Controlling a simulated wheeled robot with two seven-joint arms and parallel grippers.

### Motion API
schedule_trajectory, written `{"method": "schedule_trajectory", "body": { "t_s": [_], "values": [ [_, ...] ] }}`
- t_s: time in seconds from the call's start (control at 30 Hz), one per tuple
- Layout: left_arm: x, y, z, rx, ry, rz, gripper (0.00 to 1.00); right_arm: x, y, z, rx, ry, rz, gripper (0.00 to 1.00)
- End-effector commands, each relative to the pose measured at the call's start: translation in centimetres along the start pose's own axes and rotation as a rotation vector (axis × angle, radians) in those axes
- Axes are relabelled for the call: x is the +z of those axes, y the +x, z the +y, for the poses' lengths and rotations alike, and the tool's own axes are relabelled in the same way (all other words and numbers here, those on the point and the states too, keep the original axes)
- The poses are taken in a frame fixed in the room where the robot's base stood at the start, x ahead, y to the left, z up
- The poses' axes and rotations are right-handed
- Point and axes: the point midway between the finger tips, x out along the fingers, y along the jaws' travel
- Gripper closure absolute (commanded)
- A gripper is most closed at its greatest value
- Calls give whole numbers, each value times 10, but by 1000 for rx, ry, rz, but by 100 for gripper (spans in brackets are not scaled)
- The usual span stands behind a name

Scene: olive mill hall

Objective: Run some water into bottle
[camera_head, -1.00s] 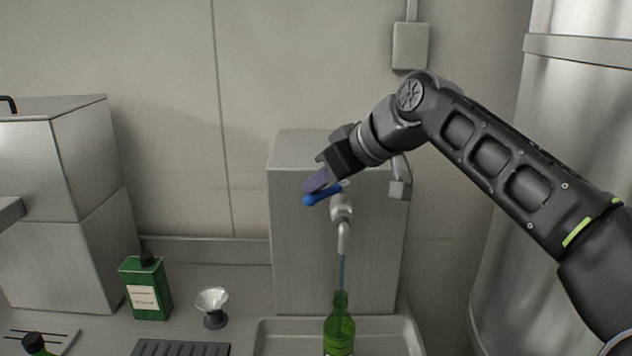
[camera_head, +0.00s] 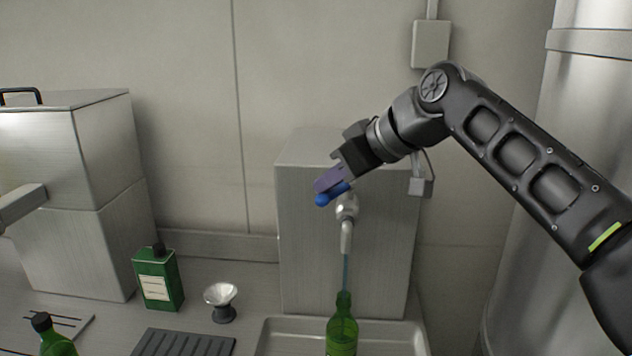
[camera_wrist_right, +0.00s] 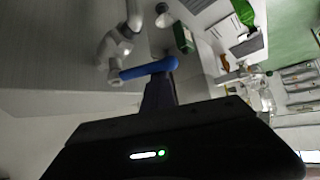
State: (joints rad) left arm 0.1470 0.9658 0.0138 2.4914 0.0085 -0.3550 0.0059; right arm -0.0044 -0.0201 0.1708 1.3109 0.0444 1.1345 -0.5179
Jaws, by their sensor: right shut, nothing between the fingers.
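A green bottle (camera_head: 342,332) stands upright in the basin under the tap (camera_head: 347,222), its lower part cut off by the frame. A thin bluish stream of water (camera_head: 346,272) runs from the spout into the bottle's neck. The tap's blue lever (camera_head: 331,195) points left; it also shows in the right wrist view (camera_wrist_right: 150,68). My right gripper (camera_head: 322,188) is shut and empty, its fingers at the blue lever, seemingly touching it. The wrist view shows the fingers (camera_wrist_right: 158,90) against the lever. The water level in the bottle is hard to make out. My left gripper is not in view.
A steel basin (camera_head: 268,332) lies below the tap. Left of it are a small funnel-like cup (camera_head: 222,300), a green tin (camera_head: 157,280), a dark ribbed mat (camera_head: 185,343) and another capped green bottle (camera_head: 54,340). A steel machine (camera_head: 75,190) stands at left.

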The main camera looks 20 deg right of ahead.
Motion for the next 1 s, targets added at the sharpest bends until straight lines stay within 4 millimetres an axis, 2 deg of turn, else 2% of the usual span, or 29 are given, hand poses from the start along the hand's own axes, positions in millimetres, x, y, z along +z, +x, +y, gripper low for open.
{"method": "schedule_trajectory", "body": {
  "t_s": [0.4,1.0],
  "values": [
    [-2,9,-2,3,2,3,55,17,-14,7,6,5,-8,100],
    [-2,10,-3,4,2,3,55,20,-18,11,10,7,-9,100]
  ]
}}
